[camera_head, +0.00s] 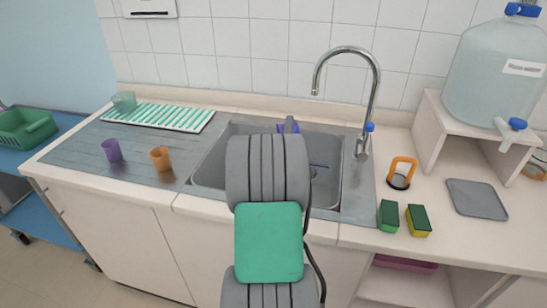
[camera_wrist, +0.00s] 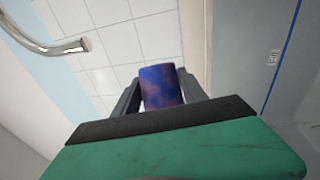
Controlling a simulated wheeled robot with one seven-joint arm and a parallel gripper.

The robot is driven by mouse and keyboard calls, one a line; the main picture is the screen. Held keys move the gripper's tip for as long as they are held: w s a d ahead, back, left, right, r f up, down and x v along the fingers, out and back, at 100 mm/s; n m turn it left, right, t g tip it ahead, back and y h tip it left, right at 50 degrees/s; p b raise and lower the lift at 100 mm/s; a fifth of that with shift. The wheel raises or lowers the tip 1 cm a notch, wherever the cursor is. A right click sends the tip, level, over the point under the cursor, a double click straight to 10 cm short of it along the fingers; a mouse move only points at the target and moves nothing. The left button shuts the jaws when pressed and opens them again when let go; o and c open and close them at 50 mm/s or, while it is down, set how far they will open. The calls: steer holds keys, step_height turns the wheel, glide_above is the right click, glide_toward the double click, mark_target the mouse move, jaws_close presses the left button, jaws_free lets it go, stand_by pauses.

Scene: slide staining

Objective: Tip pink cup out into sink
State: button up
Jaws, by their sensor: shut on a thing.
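My gripper (camera_head: 289,126) is above the sink (camera_head: 327,180) in the head view, mostly hidden behind my own arm. In the wrist view my gripper (camera_wrist: 158,82) is shut on a cup (camera_wrist: 162,87), with one finger on each side of it. The cup looks dark blue-purple with reddish patches rather than plain pink. Only a small purple-blue bit of it shows in the head view (camera_head: 281,128). I cannot tell how far it is tilted or what is inside it.
The curved tap (camera_head: 374,90) rises behind the sink's right part. A purple cup (camera_head: 112,150) and an orange cup (camera_head: 160,158) stand on the drainboard at left. A striped rack (camera_head: 160,116) lies behind them. Sponges (camera_head: 389,215) and an orange-handled item (camera_head: 402,172) are at right.

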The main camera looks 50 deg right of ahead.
steer(key=shift+r+n+p, duration=0.35)
steer(key=shift+r+n, duration=0.05)
steer(key=shift+r, duration=0.05)
steer(key=shift+f+b, duration=0.4)
steer(key=f+m, duration=0.2)
steer(key=m, duration=0.1)
steer(key=s+d+f+m+g+y, duration=0.1)
steer(key=shift+d+f+m, duration=0.1)
steer(key=shift+f+m, duration=0.05)
steer(key=shift+m, duration=0.25)
steer(key=s+d+f+m+y+b, duration=0.3)
steer(key=f+m+y, duration=0.3)
steer(key=m, duration=0.5)
steer(key=shift+s+d+f+m+t+y, duration=0.35)
steer(key=shift+d+f, duration=0.25)
steer(key=shift+f, duration=0.35)
steer(key=shift+w, duration=0.15)
